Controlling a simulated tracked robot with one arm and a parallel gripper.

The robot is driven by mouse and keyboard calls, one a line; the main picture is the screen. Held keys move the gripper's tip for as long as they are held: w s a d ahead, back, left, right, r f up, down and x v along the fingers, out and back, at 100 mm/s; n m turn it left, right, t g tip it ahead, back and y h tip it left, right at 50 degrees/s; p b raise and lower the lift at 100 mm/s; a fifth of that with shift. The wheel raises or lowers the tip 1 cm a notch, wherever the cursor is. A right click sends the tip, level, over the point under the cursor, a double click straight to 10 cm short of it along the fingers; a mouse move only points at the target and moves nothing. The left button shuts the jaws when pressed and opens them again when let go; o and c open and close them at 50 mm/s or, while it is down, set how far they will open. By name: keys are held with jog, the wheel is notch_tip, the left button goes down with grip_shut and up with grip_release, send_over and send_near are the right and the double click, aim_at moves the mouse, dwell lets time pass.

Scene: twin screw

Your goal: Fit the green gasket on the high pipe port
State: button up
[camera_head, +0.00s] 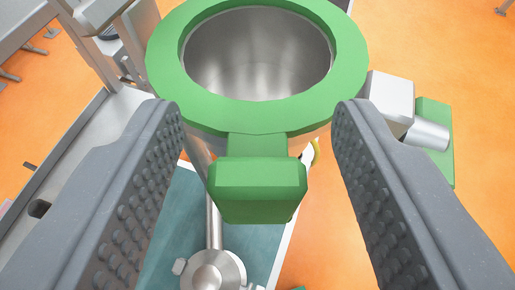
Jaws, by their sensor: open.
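The green gasket (345,72) is a flat ring with a block-shaped tab (257,190) that points toward me. The ring lies on the rim of the upright metal pipe port (258,50), and I look down into the shiny inside of the pipe. My gripper (258,115) is open, with one dark grey ridged finger on each side of the tab. Gaps show between the fingers and the tab, so it is not held. The underside of the ring is hidden.
A metal fitting with a round cap (213,272) stands below on a teal surface (170,225). A grey block and cylinder with a green plate (434,150) sit right of the pipe. Metal framework (75,145) runs along the left. The orange floor (430,50) is open at right.

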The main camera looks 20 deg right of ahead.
jog(key=v, duration=1.2)
jog(key=shift+s+p, duration=0.25)
jog(key=shift+p, duration=0.2)
